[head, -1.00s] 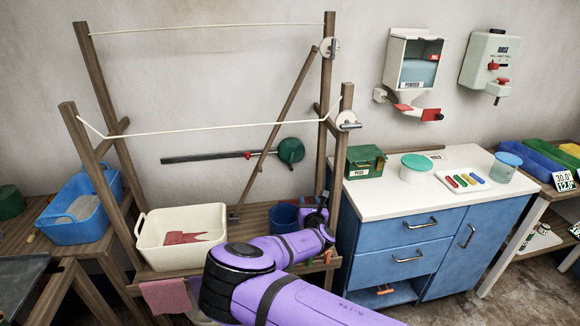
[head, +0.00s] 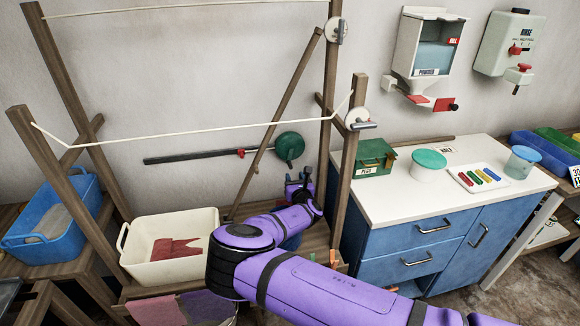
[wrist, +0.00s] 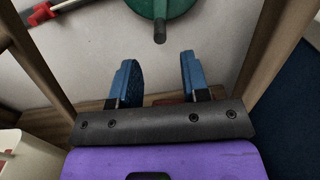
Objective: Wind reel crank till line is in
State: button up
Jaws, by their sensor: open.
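A white reel (head: 357,117) with a grey crank handle (head: 363,126) is on the front right wooden post. A pale line (head: 200,132) runs from it to the front left post and sags. A second white reel (head: 338,31) is on the rear right post, with a straighter line (head: 190,9) from it. My gripper (head: 303,181) is below and left of the front reel, behind the front post. In the wrist view my gripper (wrist: 158,78) is open, its two blue fingers apart with nothing between them. No white reel shows in that view.
A green disc (head: 289,147) on a dark wall bar lies ahead of my fingers. A cream tub (head: 160,268) with red cloth stands left of my arm. Wooden posts and a slanted strut (head: 275,128) stand close by. A white counter (head: 395,203) is to the right.

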aim_at(291, 168)
jog(key=x, duration=0.7)
jog(key=shift+w+a, duration=0.15)
jog(key=shift+w, duration=0.15)
grip_shut()
